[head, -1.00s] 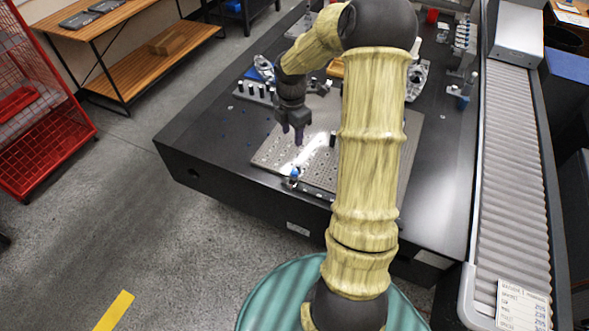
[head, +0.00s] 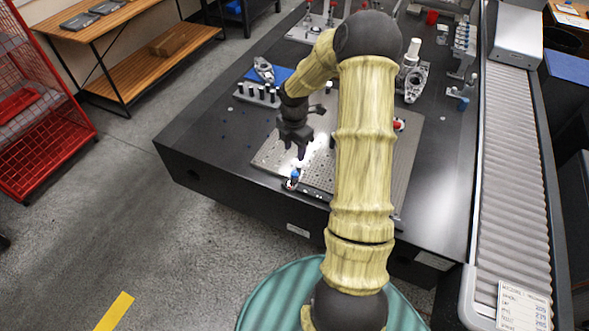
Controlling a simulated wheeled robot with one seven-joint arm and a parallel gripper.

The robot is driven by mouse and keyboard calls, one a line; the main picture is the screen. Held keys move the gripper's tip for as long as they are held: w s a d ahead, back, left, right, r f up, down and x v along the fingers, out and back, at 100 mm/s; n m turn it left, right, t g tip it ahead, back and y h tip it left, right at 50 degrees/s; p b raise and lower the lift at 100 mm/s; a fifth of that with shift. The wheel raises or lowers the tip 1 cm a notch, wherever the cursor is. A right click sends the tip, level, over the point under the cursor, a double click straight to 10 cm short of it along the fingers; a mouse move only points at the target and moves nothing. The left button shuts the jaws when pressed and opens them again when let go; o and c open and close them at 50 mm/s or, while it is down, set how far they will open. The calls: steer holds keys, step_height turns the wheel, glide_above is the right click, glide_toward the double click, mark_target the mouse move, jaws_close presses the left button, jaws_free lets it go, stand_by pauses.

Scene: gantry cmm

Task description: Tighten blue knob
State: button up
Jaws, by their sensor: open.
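The blue knob (head: 295,173) is small and sits upright on a dark fixture at the front edge of the perforated metal plate (head: 268,160). My gripper (head: 301,154) points down just above and slightly right of the knob in the picture. Its fingers are open with nothing seen between them. A gap shows between the fingertips and the knob, though the height is hard to judge from this angle. My forearm hides the middle of the plate.
The plate lies on a black granite table (head: 200,135). A row of dark-topped posts (head: 257,93) stands behind left. A grey metal part (head: 413,82) and a red knob (head: 398,125) are right of my arm.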

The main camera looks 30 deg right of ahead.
mark_target(294, 173)
step_height(294, 173, down, 10)
steer(key=shift+f, duration=0.25)
jaws_close()
stand_by(0.3)
steer(key=shift+m, duration=3)
